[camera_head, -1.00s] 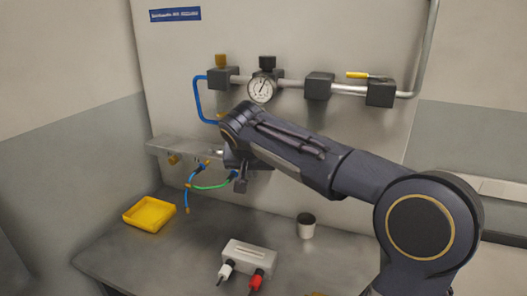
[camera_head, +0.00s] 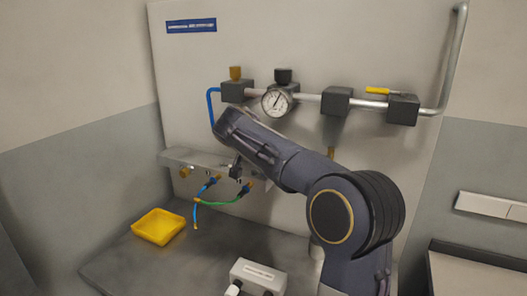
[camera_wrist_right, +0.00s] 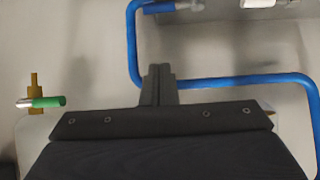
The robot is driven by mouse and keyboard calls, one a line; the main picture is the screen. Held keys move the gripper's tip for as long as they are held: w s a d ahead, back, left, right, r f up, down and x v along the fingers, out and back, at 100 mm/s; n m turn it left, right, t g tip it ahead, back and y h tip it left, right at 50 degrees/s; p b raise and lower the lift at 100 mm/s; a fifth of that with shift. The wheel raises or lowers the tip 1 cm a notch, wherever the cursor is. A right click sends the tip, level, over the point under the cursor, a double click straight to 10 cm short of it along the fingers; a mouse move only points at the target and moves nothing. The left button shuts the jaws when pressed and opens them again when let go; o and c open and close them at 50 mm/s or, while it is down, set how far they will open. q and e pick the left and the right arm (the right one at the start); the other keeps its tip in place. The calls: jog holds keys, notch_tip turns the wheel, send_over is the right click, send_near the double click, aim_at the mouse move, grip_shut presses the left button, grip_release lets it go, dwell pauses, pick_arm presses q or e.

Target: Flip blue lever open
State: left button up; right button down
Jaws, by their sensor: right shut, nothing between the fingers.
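No lever that I can clearly tell as blue shows. A short green-handled lever (camera_wrist_right: 47,102) on a brass stem is at the left of the right wrist view. My right gripper (camera_wrist_right: 158,82) is shut and empty, in front of the wall panel and near a bent blue pipe (camera_wrist_right: 133,45) behind it. In the head view my right gripper (camera_head: 236,170) is by the grey manifold shelf (camera_head: 180,157), above the blue and green hoses (camera_head: 222,199). My arm hides part of the panel there. My left gripper is not in view.
A pipe line with a gauge (camera_head: 277,101), dark blocks and a yellow lever (camera_head: 384,91) runs along the panel (camera_head: 300,40). A yellow tray (camera_head: 158,227) and a grey connector box (camera_head: 258,276) are on the bench (camera_head: 125,262). Bench space between them is clear.

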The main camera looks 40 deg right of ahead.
jog(key=p+x, duration=0.1)
jog(key=x, duration=0.5)
jog(key=shift+p, duration=0.3)
jog(key=shift+s+a+f, duration=0.25)
jog(key=shift+a+f, duration=0.2)
jog(key=shift+a, duration=0.05)
jog(key=shift+s+a+f, duration=0.25)
jog(key=shift+a+f, duration=0.25)
jog(key=shift+s+a+f, duration=0.15)
jog(key=shift+a, duration=0.1)
jog(key=shift+a+f+p, duration=0.1)
jog(key=shift+f+p, duration=0.15)
jog(key=shift+p, duration=0.05)
jog(key=shift+s+a+m+b, duration=0.1)
jog(key=shift+a+m+b, duration=0.05)
jog(key=shift+m+b, duration=0.2)
